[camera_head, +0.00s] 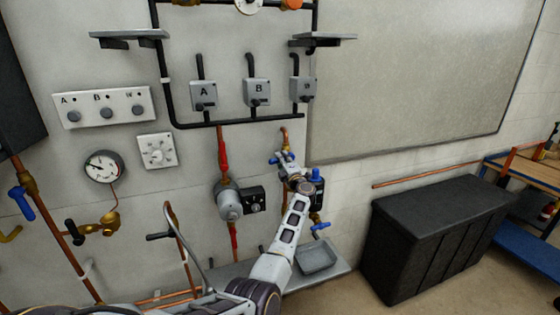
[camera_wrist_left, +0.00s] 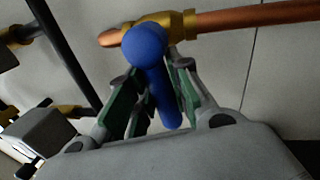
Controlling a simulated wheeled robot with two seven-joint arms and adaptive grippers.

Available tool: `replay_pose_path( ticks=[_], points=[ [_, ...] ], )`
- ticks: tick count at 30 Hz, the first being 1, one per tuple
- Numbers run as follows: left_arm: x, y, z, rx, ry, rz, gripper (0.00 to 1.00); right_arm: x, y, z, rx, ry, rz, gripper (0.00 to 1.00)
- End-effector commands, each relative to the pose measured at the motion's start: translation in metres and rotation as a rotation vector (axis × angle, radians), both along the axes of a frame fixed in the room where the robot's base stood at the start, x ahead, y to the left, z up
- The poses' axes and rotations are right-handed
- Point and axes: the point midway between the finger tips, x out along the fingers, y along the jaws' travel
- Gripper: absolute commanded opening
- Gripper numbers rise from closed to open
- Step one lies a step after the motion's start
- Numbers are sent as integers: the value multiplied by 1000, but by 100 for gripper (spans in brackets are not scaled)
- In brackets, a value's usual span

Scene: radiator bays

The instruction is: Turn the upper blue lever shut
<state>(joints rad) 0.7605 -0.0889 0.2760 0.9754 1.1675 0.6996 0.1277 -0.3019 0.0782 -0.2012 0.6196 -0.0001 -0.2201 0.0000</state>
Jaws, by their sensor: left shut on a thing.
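The upper blue lever (camera_wrist_left: 148,45) is between the green-padded fingers of my left gripper (camera_wrist_left: 155,100) in the left wrist view. Its rounded end faces the camera, and the gripper is shut on it. Behind it is a brass valve body (camera_wrist_left: 178,22) on a copper pipe (camera_wrist_left: 255,17). In the head view, my left gripper (camera_head: 287,164) is at the wall pipe, and a bit of the blue lever (camera_head: 274,160) shows beside it. The rest of the lever is hidden by the gripper. My right gripper is not in view.
A lower blue lever (camera_head: 320,227) sits below the gripper, above a grey tray (camera_head: 318,259). A grey pump (camera_head: 230,201) is close to the left of my arm. A black chest (camera_head: 435,235) stands at right. Grey switch boxes (camera_head: 257,93) are on the wall above.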

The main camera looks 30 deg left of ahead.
Motion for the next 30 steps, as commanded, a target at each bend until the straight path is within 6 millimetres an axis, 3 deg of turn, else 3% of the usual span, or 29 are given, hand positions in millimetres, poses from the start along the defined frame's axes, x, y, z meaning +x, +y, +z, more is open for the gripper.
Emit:
replay_pose_path(
  ticks=[9,24,25,30],
  points=[
    [6,-2,8,65,70,-3,0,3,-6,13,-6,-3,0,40],
    [7,-2,8,78,83,-4,0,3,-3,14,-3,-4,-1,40],
    [7,-3,8,78,83,-4,21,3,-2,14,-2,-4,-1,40],
    [7,-2,7,76,84,-5,42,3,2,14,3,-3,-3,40]
  ],
)
